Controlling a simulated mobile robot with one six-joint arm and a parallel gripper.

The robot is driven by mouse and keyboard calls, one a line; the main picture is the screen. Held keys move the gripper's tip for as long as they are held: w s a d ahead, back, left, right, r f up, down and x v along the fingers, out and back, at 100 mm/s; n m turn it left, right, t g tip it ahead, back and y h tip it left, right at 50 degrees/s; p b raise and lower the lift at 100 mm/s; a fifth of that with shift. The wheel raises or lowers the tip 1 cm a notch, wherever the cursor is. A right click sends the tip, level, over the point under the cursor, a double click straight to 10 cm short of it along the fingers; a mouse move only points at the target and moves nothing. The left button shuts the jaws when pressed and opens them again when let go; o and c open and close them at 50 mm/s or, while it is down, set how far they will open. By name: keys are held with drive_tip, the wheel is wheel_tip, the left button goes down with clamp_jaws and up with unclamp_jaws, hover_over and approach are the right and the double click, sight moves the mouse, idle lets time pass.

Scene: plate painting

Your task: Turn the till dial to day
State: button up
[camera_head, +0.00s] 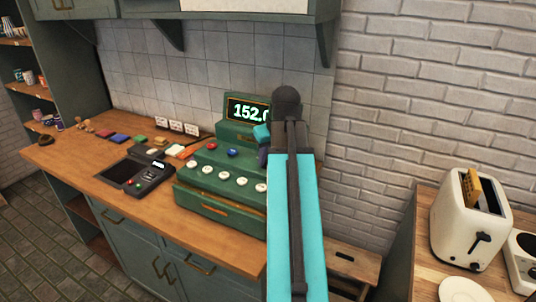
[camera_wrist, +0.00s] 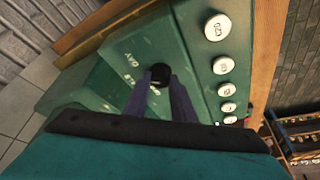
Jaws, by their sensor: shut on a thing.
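The green till (camera_head: 219,175) stands on the wooden counter, with a lit display (camera_head: 248,109) reading "152.0", its end hidden by my arm. In the wrist view the till's green panel (camera_wrist: 120,55) carries a small black dial (camera_wrist: 160,74) with white lettering around it, including "DAY" to its upper left. My gripper (camera_wrist: 160,86) is shut on the dial, one finger on each side. The dial's pointer is too small to read. In the head view my arm hides the dial and most of my gripper.
White round keys (camera_wrist: 222,65) run along the till beside the dial. A black card terminal (camera_head: 140,174) lies left of the till. A cream toaster (camera_head: 468,223) stands on a separate wooden surface at the right. A stool (camera_head: 350,265) is below, right of the counter.

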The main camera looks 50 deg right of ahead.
drive_tip(key=shift+m+h+p, duration=0.4)
drive_tip(key=shift+m, duration=0.7)
drive_tip(key=o, duration=1.1)
drive_tip(key=shift+c, duration=0.2)
drive_tip(key=shift+r, duration=0.1)
drive_tip(key=b+v, duration=0.2)
drive_tip(key=v, duration=1.1)
drive_tip(key=shift+r, duration=0.35)
drive_tip(key=shift+a, duration=0.15)
